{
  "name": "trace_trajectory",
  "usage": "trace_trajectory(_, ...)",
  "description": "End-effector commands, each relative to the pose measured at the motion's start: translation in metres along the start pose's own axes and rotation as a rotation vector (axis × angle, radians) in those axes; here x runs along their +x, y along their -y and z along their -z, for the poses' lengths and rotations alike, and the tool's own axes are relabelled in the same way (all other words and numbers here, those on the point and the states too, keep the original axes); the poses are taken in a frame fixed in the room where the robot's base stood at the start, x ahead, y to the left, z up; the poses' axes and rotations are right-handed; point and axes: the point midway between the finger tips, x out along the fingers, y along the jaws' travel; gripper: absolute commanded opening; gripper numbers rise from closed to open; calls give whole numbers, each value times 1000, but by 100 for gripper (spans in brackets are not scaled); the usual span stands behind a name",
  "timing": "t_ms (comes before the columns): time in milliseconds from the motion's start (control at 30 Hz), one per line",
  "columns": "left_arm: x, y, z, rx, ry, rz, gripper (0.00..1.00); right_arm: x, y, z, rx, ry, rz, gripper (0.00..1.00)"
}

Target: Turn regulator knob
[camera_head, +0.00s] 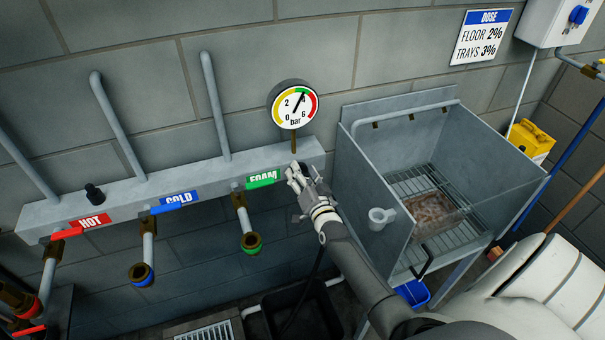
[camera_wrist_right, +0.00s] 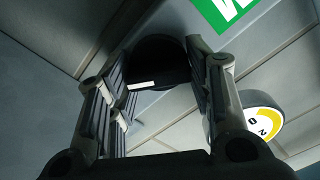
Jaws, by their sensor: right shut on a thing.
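My right gripper (camera_head: 299,176) is at the right end of the grey manifold, just right of the green FOAM label (camera_head: 262,178). In the right wrist view its fingers stand either side of a black round knob (camera_wrist_right: 160,62) with a white mark, and are shut on it. The knob is hidden behind the gripper in the head view. The pressure gauge (camera_head: 295,105) stands above on a brass stem; its needle points up and slightly right, at the green band. Part of the gauge also shows in the right wrist view (camera_wrist_right: 262,116). My left gripper is not in view.
The manifold (camera_head: 130,184) also carries HOT (camera_head: 92,221) and COLD (camera_head: 178,199) labels, valves below, and a small black fitting (camera_head: 94,193).

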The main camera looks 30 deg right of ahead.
Motion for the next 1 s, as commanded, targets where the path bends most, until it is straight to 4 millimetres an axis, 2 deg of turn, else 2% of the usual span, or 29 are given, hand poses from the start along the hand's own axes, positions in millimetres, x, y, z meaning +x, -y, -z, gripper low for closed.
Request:
trace_trajectory(633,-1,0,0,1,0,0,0,-1,-1,-2,-46,3,-2,24)
trace_trajectory(667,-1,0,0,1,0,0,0,-1,-1,-2,-46,3,-2,51)
trace_trajectory(700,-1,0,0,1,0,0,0,-1,-1,-2,-46,3,-2,56)
trace_trajectory(800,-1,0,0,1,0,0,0,0,-1,-1,-46,2,-1,68)
trace_trajectory(1000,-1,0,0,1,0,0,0,0,0,0,-46,1,-1,68)
